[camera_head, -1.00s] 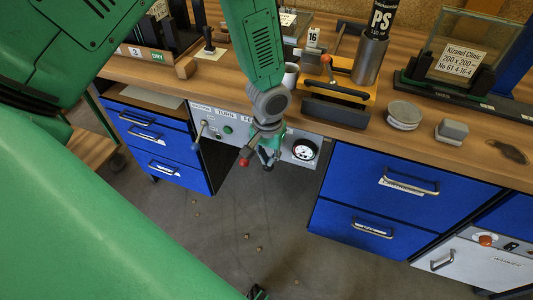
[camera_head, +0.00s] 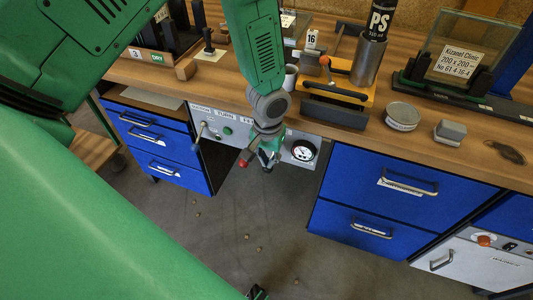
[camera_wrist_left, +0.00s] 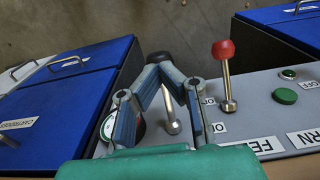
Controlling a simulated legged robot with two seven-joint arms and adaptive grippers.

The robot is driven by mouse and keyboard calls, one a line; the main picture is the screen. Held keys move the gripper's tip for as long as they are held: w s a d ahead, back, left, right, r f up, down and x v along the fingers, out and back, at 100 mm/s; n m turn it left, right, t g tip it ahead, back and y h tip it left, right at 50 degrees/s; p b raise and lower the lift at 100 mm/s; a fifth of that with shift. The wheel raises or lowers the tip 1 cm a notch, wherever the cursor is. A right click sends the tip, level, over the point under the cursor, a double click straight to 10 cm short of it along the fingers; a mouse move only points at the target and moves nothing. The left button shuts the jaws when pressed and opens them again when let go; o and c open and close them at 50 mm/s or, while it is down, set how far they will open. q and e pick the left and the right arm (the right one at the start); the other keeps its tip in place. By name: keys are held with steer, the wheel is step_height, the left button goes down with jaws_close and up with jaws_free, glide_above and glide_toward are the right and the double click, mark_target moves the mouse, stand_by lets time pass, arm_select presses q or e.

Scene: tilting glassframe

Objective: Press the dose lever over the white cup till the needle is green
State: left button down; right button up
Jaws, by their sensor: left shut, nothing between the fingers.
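My left gripper (camera_head: 268,160) is shut and empty in front of the control panel (camera_head: 228,129) under the bench edge. In the left wrist view its fingertips (camera_wrist_left: 162,78) meet near a lever with a dark knob (camera_wrist_left: 158,57), partly hidden behind them; I cannot tell if they touch. A red-knobbed lever (camera_wrist_left: 223,50) stands upright to its right, apart from the fingers. The round gauge (camera_head: 303,151) is right of the gripper; its needle colour is too small to read. The white cup (camera_head: 290,76) stands on the bench, partly hidden by my arm.
A yellow fixture (camera_head: 352,94) with an orange-tipped handle stands right of the cup, beside a metal cylinder (camera_head: 368,62). A green button (camera_wrist_left: 284,96) sits on the panel. Blue drawers (camera_head: 375,190) flank the open space below. A glass frame (camera_head: 466,50) stands far right.

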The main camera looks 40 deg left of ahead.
arm_select(q)
steer(key=shift+r+p, duration=2.2)
steer(key=shift+r, duration=0.6)
steer(key=shift+f, duration=0.1)
steer(key=s+f+m+b, duration=0.1)
steer(key=s+f+b, duration=0.1)
steer(key=s+f, duration=0.2)
steer(key=s+f+m+b, duration=0.1)
steer(key=s+f, duration=0.3)
steer(key=s, duration=0.7)
steer(key=s+a+f+m+b, duration=0.1)
steer(key=s+f+b, duration=0.2)
steer(key=s, duration=0.4)
steer(key=shift+s+f+t, duration=0.3)
steer(key=shift+s+f, duration=0.05)
steer(key=shift+f, duration=0.15)
steer(key=shift+w, duration=0.15)
steer(key=shift+a, duration=0.1)
